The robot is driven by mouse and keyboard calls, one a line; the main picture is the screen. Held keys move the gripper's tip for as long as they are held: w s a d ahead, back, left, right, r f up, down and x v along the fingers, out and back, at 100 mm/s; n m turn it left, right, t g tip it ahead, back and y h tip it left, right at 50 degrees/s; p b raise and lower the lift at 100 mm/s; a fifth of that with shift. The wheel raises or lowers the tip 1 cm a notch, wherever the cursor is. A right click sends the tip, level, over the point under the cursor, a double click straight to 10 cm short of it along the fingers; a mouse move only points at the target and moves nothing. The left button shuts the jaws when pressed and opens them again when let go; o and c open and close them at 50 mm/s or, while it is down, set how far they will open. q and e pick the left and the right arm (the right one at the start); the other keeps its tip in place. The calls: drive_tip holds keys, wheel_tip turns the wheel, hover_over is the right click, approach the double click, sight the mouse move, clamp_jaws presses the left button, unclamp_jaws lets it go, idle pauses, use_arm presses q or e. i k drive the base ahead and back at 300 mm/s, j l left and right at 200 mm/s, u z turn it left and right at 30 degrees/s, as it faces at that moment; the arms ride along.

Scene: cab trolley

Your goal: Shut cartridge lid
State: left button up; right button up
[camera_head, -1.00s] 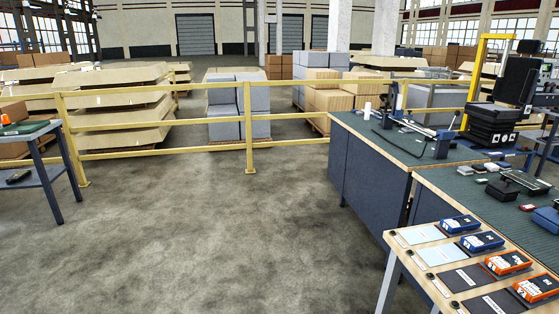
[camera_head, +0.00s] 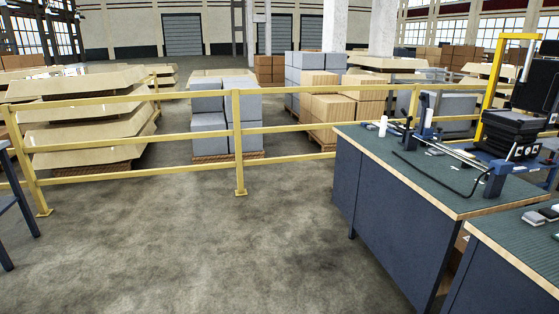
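Neither of my grippers shows in the head view. I cannot make out a cartridge or its lid for certain. A workbench with a green top (camera_head: 375,145) stands at the right. On it are a long dark blue and metal fixture with a rail (camera_head: 450,152), a small white cylinder (camera_head: 383,126) and a black stacked device (camera_head: 510,135) at the far right. I cannot tell whether any of these holds the cartridge.
A yellow railing (camera_head: 238,140) crosses the floor, with pallets of grey boxes (camera_head: 225,118) and cardboard boxes (camera_head: 335,115) behind it. A second green-topped bench (camera_head: 500,235) stands at the lower right. A dark table (camera_head: 15,205) is at the left edge. The middle floor is clear.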

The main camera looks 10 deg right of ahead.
sight(424, 97)
drive_tip(key=i+l+z, duration=0.15)
drive_tip(key=i+z, duration=0.25)
drive_tip(key=i, duration=0.15)
drive_tip(key=i+z, duration=0.35)
drive_tip(key=i, duration=0.15)
drive_tip(key=i+j+z, duration=0.25)
drive_tip(key=i+z, duration=0.15)
drive_tip(key=i, duration=0.15)
